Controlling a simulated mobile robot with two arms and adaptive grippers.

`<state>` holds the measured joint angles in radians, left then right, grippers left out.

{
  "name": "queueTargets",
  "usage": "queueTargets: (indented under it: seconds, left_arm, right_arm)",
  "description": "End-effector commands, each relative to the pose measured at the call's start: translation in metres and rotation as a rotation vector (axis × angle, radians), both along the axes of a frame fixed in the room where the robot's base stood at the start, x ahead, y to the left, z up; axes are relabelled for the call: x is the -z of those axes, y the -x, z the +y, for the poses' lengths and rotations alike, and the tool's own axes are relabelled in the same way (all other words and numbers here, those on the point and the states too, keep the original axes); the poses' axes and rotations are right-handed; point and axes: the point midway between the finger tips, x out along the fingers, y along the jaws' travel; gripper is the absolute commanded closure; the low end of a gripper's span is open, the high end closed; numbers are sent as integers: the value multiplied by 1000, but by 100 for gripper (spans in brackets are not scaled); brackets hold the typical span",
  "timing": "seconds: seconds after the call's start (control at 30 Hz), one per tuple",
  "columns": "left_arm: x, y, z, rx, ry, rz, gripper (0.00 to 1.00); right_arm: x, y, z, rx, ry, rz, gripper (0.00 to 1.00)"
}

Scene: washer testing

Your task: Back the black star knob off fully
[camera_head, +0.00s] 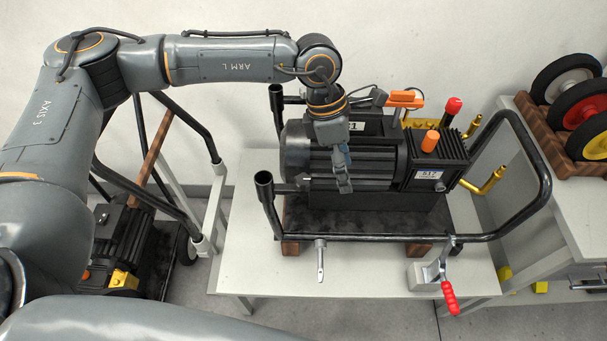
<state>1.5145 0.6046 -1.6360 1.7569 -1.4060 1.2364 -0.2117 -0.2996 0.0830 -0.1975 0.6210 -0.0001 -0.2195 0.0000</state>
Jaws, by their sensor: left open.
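My left gripper (342,178) hangs from its arm, pointing down in front of the ribbed black motor of a pump unit (380,163). It looks empty, and I cannot tell whether it touches the motor. The pump sits in a black tubular frame (370,238) on a light table. I cannot make out a black star knob; it may be hidden behind the gripper or too small and dark to pick out. My right gripper is out of view.
A red-handled clamp (447,285) and a metal lever (320,260) are at the table's (245,225) front. Orange (430,141) and red (453,105) knobs stand on the pump's right. Wheels in a wooden rack (575,115) are at right, a cart (130,230) at left.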

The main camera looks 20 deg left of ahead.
Motion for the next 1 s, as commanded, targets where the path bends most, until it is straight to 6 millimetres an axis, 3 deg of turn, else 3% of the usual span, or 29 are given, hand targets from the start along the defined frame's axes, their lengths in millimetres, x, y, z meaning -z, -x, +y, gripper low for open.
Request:
queueTargets:
  seconds: [0.03, 0.1, 0.23, 0.47, 0.8, 1.0]
  left_arm:
    - [-6, -15, 29, -7, -100, -40, 38]
    - [-11, -28, 60, -15, -205, -69, 38]
    - [-17, -38, 90, -27, -309, -92, 38]
    - [6, -38, 95, -29, -325, -90, 38]
    - [78, -38, 93, -29, -323, -89, 38]
    - [107, -38, 94, -31, -322, -91, 38]
  right_arm:
    - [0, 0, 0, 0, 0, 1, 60]
    - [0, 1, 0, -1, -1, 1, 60]
    - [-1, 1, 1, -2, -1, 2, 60]
    - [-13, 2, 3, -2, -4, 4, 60]
    - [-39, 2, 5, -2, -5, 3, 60]
    - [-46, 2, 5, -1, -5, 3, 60]
